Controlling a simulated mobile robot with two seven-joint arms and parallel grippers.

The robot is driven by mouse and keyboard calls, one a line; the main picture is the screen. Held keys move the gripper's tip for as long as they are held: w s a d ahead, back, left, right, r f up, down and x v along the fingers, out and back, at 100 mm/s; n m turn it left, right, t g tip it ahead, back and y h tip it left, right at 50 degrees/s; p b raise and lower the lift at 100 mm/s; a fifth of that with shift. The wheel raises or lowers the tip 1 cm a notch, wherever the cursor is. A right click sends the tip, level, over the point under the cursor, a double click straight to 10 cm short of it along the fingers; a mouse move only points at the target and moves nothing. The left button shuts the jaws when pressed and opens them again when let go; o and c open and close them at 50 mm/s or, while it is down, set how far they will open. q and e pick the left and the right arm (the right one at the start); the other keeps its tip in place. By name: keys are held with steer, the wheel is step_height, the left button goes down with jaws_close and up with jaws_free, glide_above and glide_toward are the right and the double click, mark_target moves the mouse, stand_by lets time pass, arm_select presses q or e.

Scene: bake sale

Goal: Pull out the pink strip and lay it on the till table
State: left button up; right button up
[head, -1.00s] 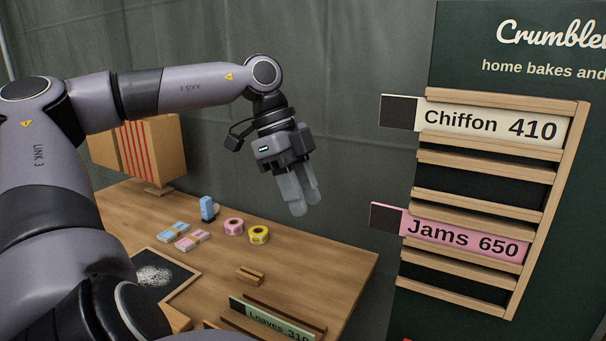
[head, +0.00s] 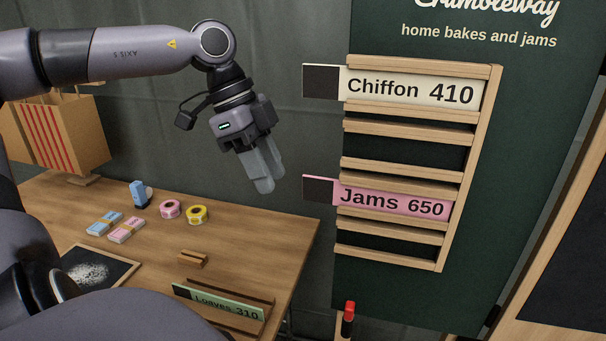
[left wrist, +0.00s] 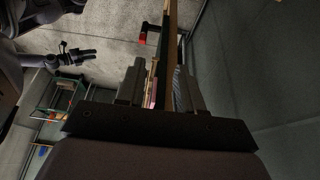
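The pink strip (head: 395,202) reads "Jams 650" and sits in a lower slot of the wooden rack (head: 455,180). Its dark end tab (head: 317,190) sticks out left of the rack. My left gripper (head: 265,188) hangs in the air left of that tab, fingers down, apart from it. In the left wrist view its fingers (left wrist: 160,88) stand apart with a gap and nothing held; the board's edge and a bit of pink show beyond. The till table (head: 245,235) is at lower left. A dark gripper, seemingly my right (left wrist: 80,55), shows small in the left wrist view.
A cream "Chiffon 410" strip (head: 410,90) is higher in the rack.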

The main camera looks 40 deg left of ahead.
mark_target(304, 175)
arm_select(q)
steer(key=shift+w+d+f+p, duration=0.2)
steer(key=shift+w+d, duration=0.3)
steer(key=shift+d, duration=0.35)
steer(key=shift+w+d+f+p, duration=0.2)
steer(key=shift+w+d, duration=0.3)
steer(key=shift+d, duration=0.4)
steer(key=shift+w+d+f+p, duration=0.2)
steer(key=shift+w+d, duration=0.3)
steer(key=shift+d, duration=0.35)
steer(key=shift+c, duration=0.3)
jaws_close()
steer(key=shift+r, duration=0.1)
